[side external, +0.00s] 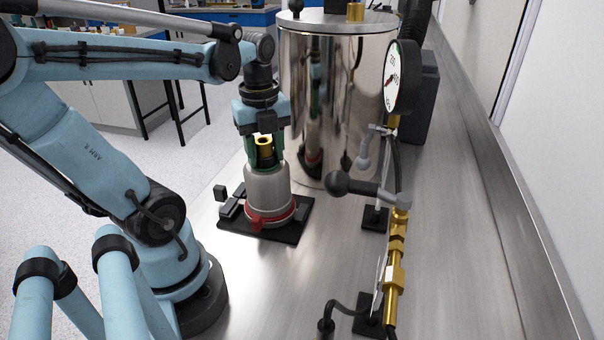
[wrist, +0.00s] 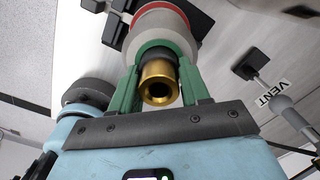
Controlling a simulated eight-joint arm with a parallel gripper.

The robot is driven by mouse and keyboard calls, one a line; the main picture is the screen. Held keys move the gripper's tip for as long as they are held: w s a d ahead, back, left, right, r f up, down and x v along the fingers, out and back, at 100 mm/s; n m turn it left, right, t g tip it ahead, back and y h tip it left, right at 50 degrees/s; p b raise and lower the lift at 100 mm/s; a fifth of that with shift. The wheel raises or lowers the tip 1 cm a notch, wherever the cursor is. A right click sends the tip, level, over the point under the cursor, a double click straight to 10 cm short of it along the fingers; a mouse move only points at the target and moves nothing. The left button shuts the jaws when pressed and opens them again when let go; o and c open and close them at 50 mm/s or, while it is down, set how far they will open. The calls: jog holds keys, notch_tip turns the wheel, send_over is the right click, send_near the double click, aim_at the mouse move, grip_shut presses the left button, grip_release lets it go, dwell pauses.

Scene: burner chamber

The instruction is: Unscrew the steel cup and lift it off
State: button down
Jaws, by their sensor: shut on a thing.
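The steel cup (side external: 268,183) is a grey cylinder that stands upright on a black base plate (side external: 282,230), with a red ring (side external: 268,218) around its foot. A black neck with a brass fitting (side external: 265,146) rises from its top. My gripper (side external: 265,160) points down from above, its green fingers shut at the top of the cup, around the neck. The wrist view shows the cup (wrist: 150,24) beyond the fingers and the brass fitting (wrist: 160,84) between them. The exact finger contact is partly hidden.
A tall shiny metal vessel (side external: 335,90) stands close behind the gripper on the right. A dial gauge (side external: 403,78) and brass pipework with a black-knobbed lever (side external: 365,190) stand right of the cup. A small dark block (side external: 220,193) is on the left. The bench front is clear.

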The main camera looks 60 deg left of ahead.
jog(key=n, duration=0.6)
jog(key=shift+w, duration=0.2)
jog(key=n, duration=0.5)
jog(key=shift+w+n, duration=0.1)
jog(key=shift+n, duration=0.2)
jog(key=shift+n, duration=0.3)
jog(key=c, duration=1.2)
grip_release()
grip_shut()
